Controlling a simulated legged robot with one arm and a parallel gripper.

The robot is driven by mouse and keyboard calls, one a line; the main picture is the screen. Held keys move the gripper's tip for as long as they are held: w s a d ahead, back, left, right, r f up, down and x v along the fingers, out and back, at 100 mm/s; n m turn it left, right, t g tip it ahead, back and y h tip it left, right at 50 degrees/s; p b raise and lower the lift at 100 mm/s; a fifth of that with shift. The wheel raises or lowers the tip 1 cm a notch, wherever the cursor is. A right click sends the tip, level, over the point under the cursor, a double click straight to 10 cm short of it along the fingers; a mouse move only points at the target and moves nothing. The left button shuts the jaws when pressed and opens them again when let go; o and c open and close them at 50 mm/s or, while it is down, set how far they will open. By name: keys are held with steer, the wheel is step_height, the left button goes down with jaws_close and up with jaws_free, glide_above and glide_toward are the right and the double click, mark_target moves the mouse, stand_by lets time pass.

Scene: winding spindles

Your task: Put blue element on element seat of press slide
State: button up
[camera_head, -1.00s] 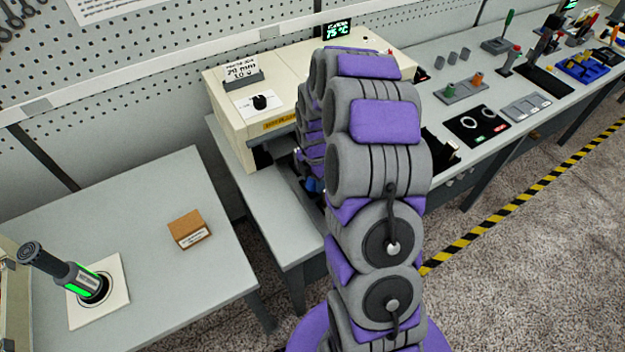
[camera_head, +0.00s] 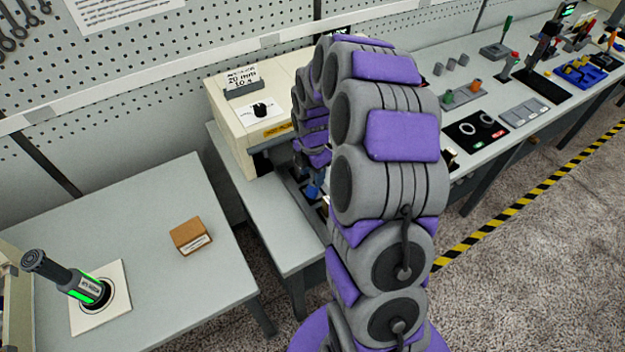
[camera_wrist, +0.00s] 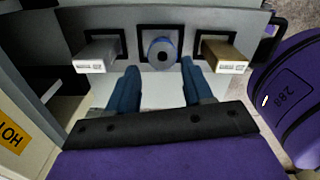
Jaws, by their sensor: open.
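A blue round element (camera_wrist: 161,54) with a dark centre hole shows end-on at the middle black-framed opening in the wrist view. My gripper (camera_wrist: 160,68) has its two dark blue fingers spread, with the element in line between their tips. No contact is visible, and the depth gap is unclear. A silver block (camera_wrist: 95,60) and a gold block (camera_wrist: 223,58) sit in the frames on either side. The cream press (camera_head: 262,112) is in the head view, and my arm hides part of its right side. I cannot tell the slide's seat apart.
A yellow HOT label (camera_wrist: 10,132) is on the cream housing at the left in the wrist view. The left table (camera_head: 150,225) holds a small brown box (camera_head: 189,236) and a green-lit handle (camera_head: 75,280). The right bench (camera_head: 480,140) holds several tools and fixtures.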

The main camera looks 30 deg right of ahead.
steer(key=s+a+r+m, duration=0.75)
steer(key=s+r, duration=0.35)
steer(key=r, duration=0.2)
steer(key=s+a+r+m+g, duration=0.1)
steer(key=s+a+r+m, duration=0.1)
steer(key=s+m, duration=0.4)
steer(key=s+a+r+m, duration=0.2)
steer(key=s+a+m, duration=0.2)
steer(key=s, duration=1.1)
steer(key=m, duration=0.3)
steer(key=shift+s+a+g+p, duration=0.15)
steer(key=shift+a+g+p, duration=0.05)
steer(key=shift+g+p, duration=0.2)
steer(key=shift+r, duration=0.1)
